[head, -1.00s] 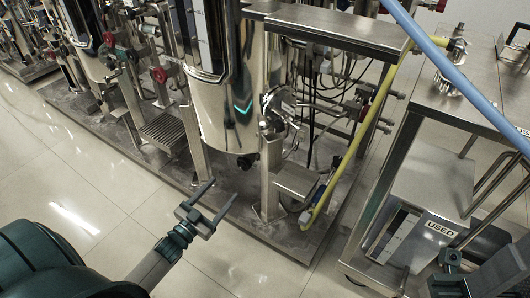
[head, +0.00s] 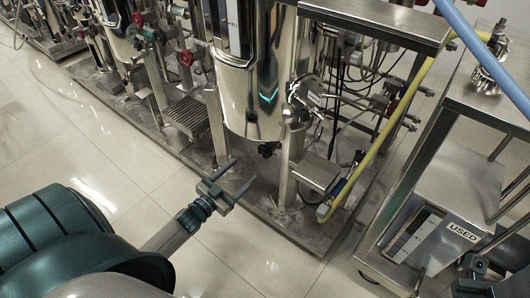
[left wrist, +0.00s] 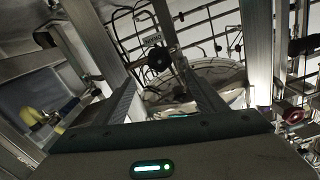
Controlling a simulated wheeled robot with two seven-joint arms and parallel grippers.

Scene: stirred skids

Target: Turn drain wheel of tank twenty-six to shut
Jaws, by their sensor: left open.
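A small dark wheel (head: 268,149) sits under the bottom of the shiny steel tank (head: 252,100) in the head view. I take it for the drain wheel; no tank number is readable. In the left wrist view a round black wheel (left wrist: 159,59) shows ahead, between the lines of the fingers. My left gripper (head: 245,170) is open and empty, its fingers pointing toward the dark wheel from the front and slightly below it in the picture, apparently not touching. It also shows in the left wrist view (left wrist: 160,84). Dark teal parts at the lower right may be my right arm; its fingers are not clear.
A steel post (head: 291,165) stands just right of the dark wheel. A yellow hose (head: 385,135) runs down to the skid. A steel cart with a bin marked USED (head: 462,232) stands at right. The tiled floor (head: 85,165) in front is clear.

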